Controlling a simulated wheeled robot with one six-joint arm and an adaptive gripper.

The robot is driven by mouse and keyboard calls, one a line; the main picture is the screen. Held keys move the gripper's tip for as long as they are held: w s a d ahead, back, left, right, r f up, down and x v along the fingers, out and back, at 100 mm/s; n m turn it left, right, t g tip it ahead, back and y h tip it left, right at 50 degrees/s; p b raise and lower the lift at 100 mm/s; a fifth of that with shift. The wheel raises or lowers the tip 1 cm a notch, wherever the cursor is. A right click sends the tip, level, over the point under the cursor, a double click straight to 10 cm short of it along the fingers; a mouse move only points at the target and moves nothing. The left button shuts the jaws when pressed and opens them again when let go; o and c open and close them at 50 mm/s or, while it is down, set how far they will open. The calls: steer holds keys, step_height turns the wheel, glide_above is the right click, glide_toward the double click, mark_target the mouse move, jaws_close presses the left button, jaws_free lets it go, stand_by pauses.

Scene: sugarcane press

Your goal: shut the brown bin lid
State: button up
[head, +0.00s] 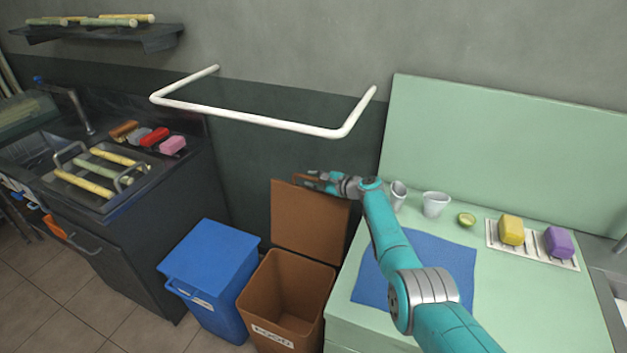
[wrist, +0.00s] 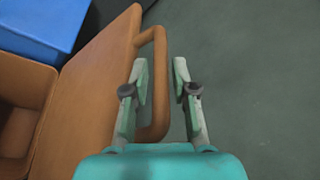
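The brown bin (head: 284,297) stands open on the floor, with its dark inside showing. Its lid (head: 308,222) is raised upright at the back of the bin. My gripper (head: 312,178) is at the lid's top edge in the head view. In the wrist view, the lid (wrist: 92,85) fills the left side, with a loop handle (wrist: 161,62) on its edge. My gripper (wrist: 163,85) is open there, and the handle's bar appears between its two fingers, nearer the left one. I cannot tell whether they touch.
A blue bin (head: 211,268) with its lid shut stands left of the brown bin. A green counter (head: 530,300) is to the right, with cups, a lime half and sponges. A white rail (head: 250,118) juts from the wall above the bins.

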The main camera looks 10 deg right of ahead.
steer(key=shift+a, duration=0.1)
jaws_close()
stand_by(0.3)
